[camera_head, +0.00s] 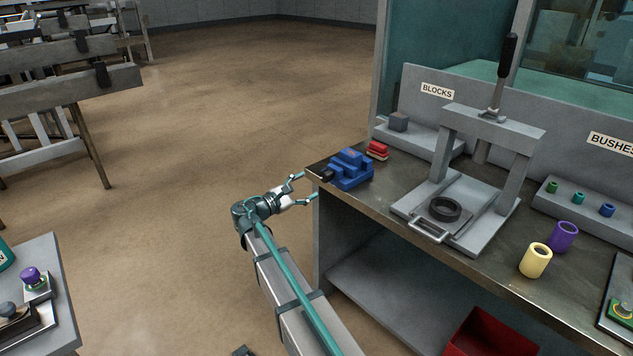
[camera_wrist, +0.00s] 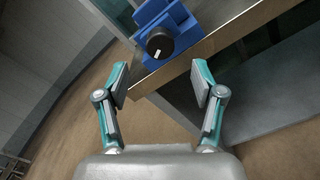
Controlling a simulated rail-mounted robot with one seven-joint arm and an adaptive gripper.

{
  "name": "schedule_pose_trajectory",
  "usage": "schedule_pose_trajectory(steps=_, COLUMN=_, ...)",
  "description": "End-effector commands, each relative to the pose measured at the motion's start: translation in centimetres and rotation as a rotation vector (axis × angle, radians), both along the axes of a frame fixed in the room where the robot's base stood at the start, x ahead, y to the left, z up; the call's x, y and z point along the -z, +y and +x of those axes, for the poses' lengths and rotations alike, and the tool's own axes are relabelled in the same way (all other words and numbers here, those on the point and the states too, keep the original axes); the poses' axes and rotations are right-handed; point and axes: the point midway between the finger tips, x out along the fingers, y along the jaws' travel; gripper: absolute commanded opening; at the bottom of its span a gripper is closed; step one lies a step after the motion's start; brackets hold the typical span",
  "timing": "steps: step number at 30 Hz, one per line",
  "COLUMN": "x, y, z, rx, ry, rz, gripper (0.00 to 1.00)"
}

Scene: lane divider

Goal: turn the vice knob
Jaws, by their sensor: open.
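The blue vice (camera_head: 350,169) sits on the left end of the workbench, near its corner. Its black knob (camera_head: 327,176) faces left, toward my gripper. In the wrist view the knob (camera_wrist: 160,45) is a round black disc with a short white mark, on the front of the blue vice (camera_wrist: 172,18). My gripper (camera_head: 306,187) is open and empty, just left of the bench edge. In the wrist view its two fingers (camera_wrist: 160,85) are spread apart, with the knob ahead, above the gap between them. The fingers do not touch the knob.
The metal bench top (camera_head: 385,200) runs right, with its edge close to my gripper. On it stand a grey press (camera_head: 490,150), red blocks (camera_head: 377,150), a yellow bush (camera_head: 535,260) and a purple bush (camera_head: 563,236). A red bin (camera_head: 490,333) is below. Open floor lies left.

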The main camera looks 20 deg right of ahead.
Motion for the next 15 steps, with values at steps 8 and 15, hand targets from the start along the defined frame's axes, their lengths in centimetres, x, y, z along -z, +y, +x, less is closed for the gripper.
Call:
schedule_pose_trajectory(steps=8, x=0.0, y=2.3, z=-0.8, rx=0.001, ry=0.000, rz=0.001, gripper=0.68)
schedule_pose_trajectory(steps=15, x=0.0, y=2.5, z=-0.9, rx=0.001, ry=0.000, rz=0.001, gripper=0.68)
